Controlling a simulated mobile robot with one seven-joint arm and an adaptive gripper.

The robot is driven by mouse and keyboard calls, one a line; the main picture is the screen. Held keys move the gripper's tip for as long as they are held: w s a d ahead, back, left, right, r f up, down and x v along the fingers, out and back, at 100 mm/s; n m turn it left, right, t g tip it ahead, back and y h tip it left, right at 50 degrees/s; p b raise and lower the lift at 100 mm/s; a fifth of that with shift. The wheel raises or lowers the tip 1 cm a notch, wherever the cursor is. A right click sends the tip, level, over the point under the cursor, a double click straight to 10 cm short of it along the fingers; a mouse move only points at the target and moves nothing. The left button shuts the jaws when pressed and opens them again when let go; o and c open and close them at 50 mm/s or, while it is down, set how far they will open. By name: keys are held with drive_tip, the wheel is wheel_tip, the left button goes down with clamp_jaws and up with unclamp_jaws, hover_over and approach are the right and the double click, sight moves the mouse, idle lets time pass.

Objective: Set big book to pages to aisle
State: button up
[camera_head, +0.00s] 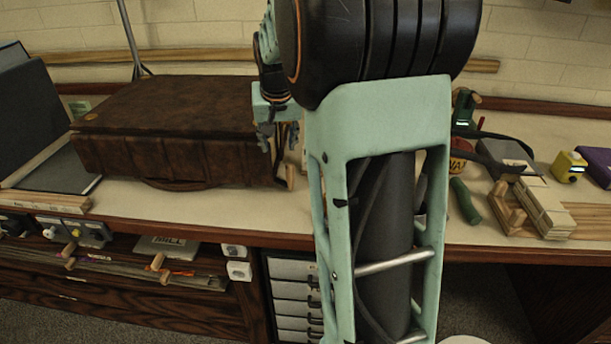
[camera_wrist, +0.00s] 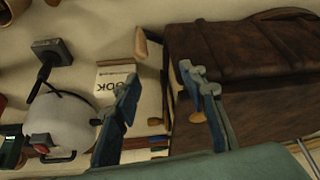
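The big book (camera_head: 165,120) is a thick brown leather volume lying flat on the worktop, left of my arm. Its ribbed spine (camera_head: 170,160) faces the front edge of the table, towards me. I cannot make out its pages. In the wrist view the book (camera_wrist: 250,115) fills the right side, with the ribbed spine towards the top. My gripper (camera_wrist: 165,76) is open, its two fingers apart. One finger overlaps the book's near end in the picture; I cannot tell if it touches. In the head view my gripper (camera_head: 268,137) hangs at the book's right end, partly hidden by my arm.
A dark folder-like object (camera_head: 35,120) stands left of the book. A white box with lettering (camera_wrist: 113,82) and a rounded grey-white object (camera_wrist: 62,125) lie beside the gripper. Wooden blocks (camera_head: 543,205) and a yellow device (camera_head: 569,166) are at right. Drawers lie below the worktop.

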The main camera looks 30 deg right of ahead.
sight(290, 169)
drive_tip(key=shift+g, duration=0.3)
drive_tip(key=d+f, duration=0.1)
drive_tip(key=f, duration=0.3)
drive_tip(key=w+d+f+b, duration=0.1)
drive_tip(key=f, duration=0.3)
drive_tip(key=w+d+f+b, duration=0.1)
drive_tip(key=d+f, duration=0.1)
drive_tip(key=f, duration=0.3)
drive_tip(key=shift+r, duration=0.1)
clamp_jaws()
